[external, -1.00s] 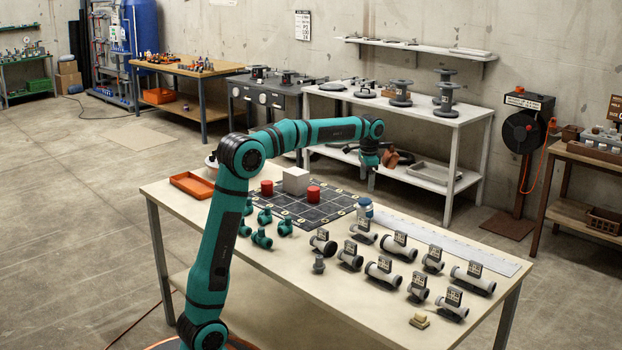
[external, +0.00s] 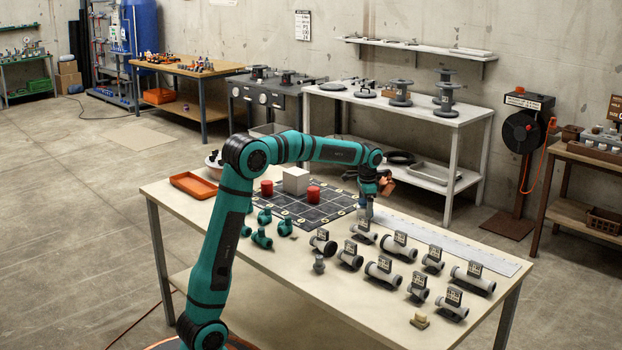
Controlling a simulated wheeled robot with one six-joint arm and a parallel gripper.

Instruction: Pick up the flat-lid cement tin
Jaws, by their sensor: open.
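My gripper (external: 368,199) points down over the right edge of the dark grid mat, with its jaws open. A small blue-and-grey tin (external: 364,213) stands right below or between the fingers. They hide most of it, and I cannot tell whether they touch it. Its lid is hidden. Two red cylindrical tins, one at the left (external: 267,188) and one at the right (external: 314,193), stand on the mat (external: 318,213) beside a pale block (external: 296,181). Lid shapes are too small to tell.
Several grey pipe fittings with tags (external: 384,268) fill the table's right half, close in front of the gripper. Teal fittings (external: 262,239) lie left of them. An orange tray (external: 194,185) sits at the far left. A long pale strip (external: 450,240) runs along the back right edge.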

